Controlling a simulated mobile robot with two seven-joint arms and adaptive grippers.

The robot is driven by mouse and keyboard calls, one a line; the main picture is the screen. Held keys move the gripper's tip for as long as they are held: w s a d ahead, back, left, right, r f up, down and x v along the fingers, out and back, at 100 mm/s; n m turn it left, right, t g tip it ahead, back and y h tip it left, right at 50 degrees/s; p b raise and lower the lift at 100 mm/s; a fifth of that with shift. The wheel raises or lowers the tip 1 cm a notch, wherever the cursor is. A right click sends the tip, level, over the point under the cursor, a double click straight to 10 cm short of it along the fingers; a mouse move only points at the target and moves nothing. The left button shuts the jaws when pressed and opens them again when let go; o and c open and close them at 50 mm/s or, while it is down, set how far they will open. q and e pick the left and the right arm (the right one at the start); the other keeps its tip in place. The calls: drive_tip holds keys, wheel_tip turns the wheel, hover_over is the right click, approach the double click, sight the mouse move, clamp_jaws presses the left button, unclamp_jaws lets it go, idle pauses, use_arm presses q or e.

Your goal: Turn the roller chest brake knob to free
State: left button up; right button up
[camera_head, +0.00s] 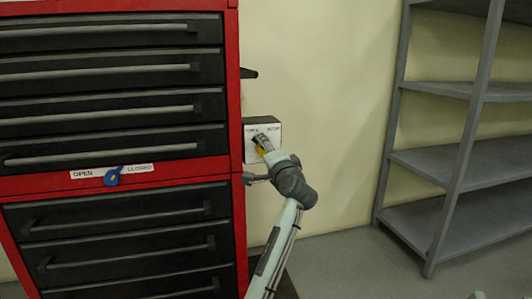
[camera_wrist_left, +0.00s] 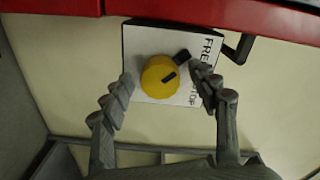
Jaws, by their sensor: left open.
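The brake knob is yellow and round with a black pointer; it shows in the left wrist view (camera_wrist_left: 158,78) and small in the head view (camera_head: 263,150). It sits on a white-faced box (camera_head: 262,127) on the red chest's right side. The printed FREE and STOP show sideways in the wrist view, partly covered by a finger. The pointer (camera_wrist_left: 182,58) slants up and right there, toward FREE. My left gripper (camera_wrist_left: 162,77) is open, its fingers on either side of the knob; I cannot tell whether they touch it. It also shows in the head view (camera_head: 262,142). My right gripper is not seen.
The red roller chest (camera_head: 235,90) with black drawers fills the left. A blue knob (camera_head: 112,176) sits on its OPEN/CLOSED label. A black handle (camera_head: 248,73) sticks out above the box. Grey shelving (camera_head: 440,160) stands at right, with bare wall and floor between.

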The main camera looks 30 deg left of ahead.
use_arm(q)
drive_tip(key=v, duration=0.7)
drive_tip(key=shift+s+d, duration=0.15)
drive_tip(key=shift+s, duration=0.05)
drive_tip(key=shift+f, duration=0.1)
